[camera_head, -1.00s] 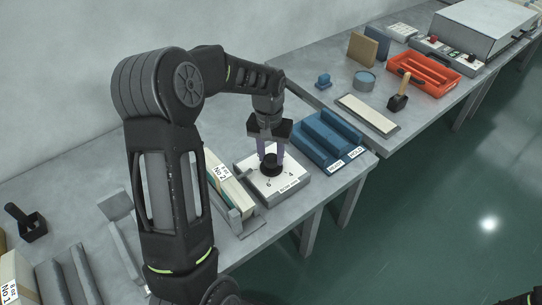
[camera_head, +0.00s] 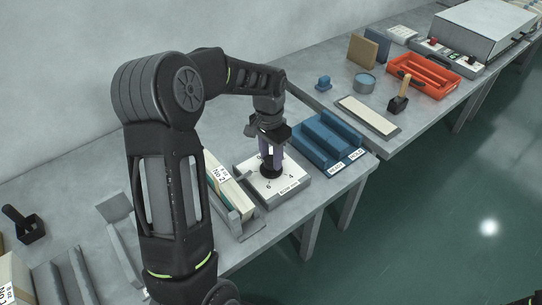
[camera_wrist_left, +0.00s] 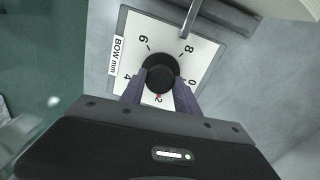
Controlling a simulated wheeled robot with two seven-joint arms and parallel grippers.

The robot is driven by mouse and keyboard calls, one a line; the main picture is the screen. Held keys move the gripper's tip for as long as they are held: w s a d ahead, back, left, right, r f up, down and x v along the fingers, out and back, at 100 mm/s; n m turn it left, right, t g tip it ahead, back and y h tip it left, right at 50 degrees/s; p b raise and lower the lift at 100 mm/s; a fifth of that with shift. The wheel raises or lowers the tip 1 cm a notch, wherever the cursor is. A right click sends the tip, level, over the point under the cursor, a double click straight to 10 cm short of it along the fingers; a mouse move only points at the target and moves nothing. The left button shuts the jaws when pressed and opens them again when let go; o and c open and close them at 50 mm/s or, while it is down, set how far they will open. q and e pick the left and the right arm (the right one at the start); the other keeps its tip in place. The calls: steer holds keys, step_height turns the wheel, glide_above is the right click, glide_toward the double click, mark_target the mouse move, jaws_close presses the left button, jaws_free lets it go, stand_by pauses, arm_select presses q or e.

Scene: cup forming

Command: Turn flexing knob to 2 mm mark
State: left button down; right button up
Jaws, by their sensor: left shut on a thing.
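The flexing knob (camera_head: 271,173) is a round black knob on a white square dial plate (camera_head: 296,184). In the left wrist view, the knob (camera_wrist_left: 160,72) sits mid-dial, with marks 0, 2, 4, 6 and 8 around it and a "BOW mm" label. The 2 mark (camera_wrist_left: 158,99) is red and lies on the gripper's side of the knob, between the fingers. My left gripper (camera_head: 271,163) points down, its purple fingers shut on the knob's sides. The knob's pointer cannot be made out. My right gripper is out of view.
A blue grooved block (camera_head: 325,140) stands right of the dial. A holder with boards marked "No 2" (camera_head: 228,185) stands close on its left. On the far table are a red tray (camera_head: 452,75), a mallet (camera_head: 400,97) and a blue-grey can (camera_head: 364,84).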

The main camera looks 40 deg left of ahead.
mark_target(271, 159)
arm_select(q)
steer(key=c, duration=0.9)
jaws_free()
steer(key=shift+r, duration=0.1)
step_height(271, 159, up, 8)
steer(key=shift+a+f+b, duration=0.15)
steer(key=shift+b, duration=0.35)
